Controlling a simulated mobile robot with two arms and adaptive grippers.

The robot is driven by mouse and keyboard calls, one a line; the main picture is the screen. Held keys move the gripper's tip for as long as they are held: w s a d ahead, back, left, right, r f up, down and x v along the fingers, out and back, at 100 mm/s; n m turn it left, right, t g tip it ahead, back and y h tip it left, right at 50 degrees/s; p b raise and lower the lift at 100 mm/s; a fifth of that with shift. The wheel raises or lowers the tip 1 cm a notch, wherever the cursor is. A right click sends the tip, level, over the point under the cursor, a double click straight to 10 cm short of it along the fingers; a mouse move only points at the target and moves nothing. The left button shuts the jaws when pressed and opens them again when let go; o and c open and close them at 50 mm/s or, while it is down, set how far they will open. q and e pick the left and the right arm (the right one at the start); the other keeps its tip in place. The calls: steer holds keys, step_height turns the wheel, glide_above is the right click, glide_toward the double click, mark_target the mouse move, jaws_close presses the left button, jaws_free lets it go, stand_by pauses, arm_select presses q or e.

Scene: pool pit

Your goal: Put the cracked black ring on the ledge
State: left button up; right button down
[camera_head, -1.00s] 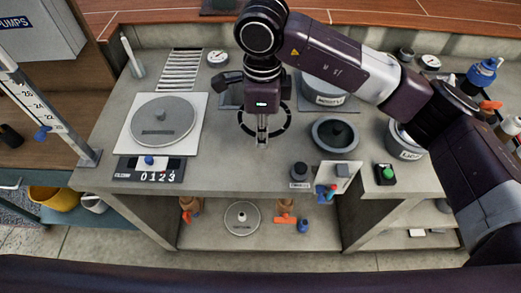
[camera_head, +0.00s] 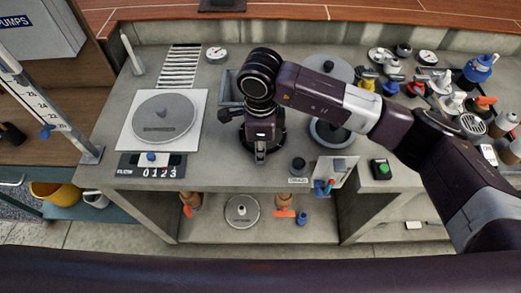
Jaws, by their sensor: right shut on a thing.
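My right gripper (camera_head: 260,157) points down over the grey counter (camera_head: 215,168), a little right of the round grey lid. It is shut on a black ring (camera_head: 281,144). Only a dark arc of the ring shows beside the gripper; the rest is hidden under the gripper and wrist. I cannot see the crack, nor tell whether the ring touches the counter. No surface is clearly marked as the ledge; a raised pale wall (camera_head: 290,33) runs along the counter's back. My left gripper is not in view.
A grey lid (camera_head: 163,113) lies on a white plate at left, with a number strip (camera_head: 150,171) before it. A small black-topped pot (camera_head: 298,165) and a green-button box (camera_head: 380,169) stand right. Many small fittings crowd the far right. Bare counter lies front-left of the gripper.

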steer(key=c, duration=2)
jaws_free()
steer(key=shift+f, duration=0.1)
steer(key=shift+r+p, duration=0.25)
steer(key=shift+p, duration=0.05)
steer(key=shift+r+b, duration=0.35)
steer(key=shift+b, duration=0.05)
step_height(320, 180, up, 11)
steer(key=b, duration=0.3)
